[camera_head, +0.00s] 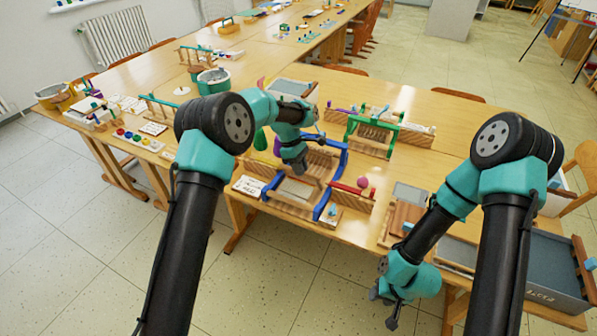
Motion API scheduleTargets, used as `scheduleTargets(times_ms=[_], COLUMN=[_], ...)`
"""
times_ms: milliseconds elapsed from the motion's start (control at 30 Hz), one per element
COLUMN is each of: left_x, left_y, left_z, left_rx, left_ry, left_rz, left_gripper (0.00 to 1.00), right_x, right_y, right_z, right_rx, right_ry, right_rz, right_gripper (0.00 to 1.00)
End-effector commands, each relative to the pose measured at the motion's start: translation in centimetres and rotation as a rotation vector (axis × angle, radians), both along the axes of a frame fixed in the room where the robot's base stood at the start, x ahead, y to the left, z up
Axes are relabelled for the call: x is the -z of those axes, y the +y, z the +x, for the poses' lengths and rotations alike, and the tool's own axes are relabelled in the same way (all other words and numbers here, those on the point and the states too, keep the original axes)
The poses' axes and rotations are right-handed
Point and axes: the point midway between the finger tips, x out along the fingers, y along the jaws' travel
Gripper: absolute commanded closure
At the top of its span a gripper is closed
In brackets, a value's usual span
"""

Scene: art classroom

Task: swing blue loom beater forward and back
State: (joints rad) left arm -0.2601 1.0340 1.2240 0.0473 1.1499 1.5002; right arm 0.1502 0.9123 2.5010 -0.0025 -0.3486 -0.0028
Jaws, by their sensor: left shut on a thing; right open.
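The blue loom beater (343,163) is a blue frame on a wooden loom (295,189) near the table's front edge. Its blue side arm runs down toward the loom's front right corner. My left gripper (318,134) is at the beater's top bar, shut on it; the wrist partly hides the fingers and the bar's left part. My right gripper (384,307) is open and empty, hanging low in front of the table edge, apart from the loom.
A green-framed loom (371,135) stands behind to the right. A red roller (351,189) and a pink ball (363,182) lie just right of the blue loom. A grey bin (550,265) is at the right. A green bucket (213,80) stands behind my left arm.

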Motion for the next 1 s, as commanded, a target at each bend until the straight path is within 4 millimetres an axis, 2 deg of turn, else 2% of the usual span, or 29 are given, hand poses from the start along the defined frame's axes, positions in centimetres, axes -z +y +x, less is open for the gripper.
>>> scheduleTargets(times_ms=[167, 600, 1000], left_x=[-0.4, -0.9, -0.7], left_y=[-0.6, -1.8, -2.3], left_z=[1.3, 4.5, 5.9], left_rx=[0.001, -0.001, 0.0], left_ry=[0.081, 0.075, 0.078], left_rz=[0.033, 0.031, 0.031], left_gripper=[1.0, 1.0, 1.0], right_x=[0.0, 0.0, 0.0], right_y=[0.0, 0.0, 0.0], right_z=[0.0, 0.0, 0.0], right_rx=[0.0, 0.0, 0.0], right_ry=[0.0, 0.0, 0.0], right_rz=[0.0, 0.0, 0.0], right_gripper=[0.58, 0.58, 0.58])
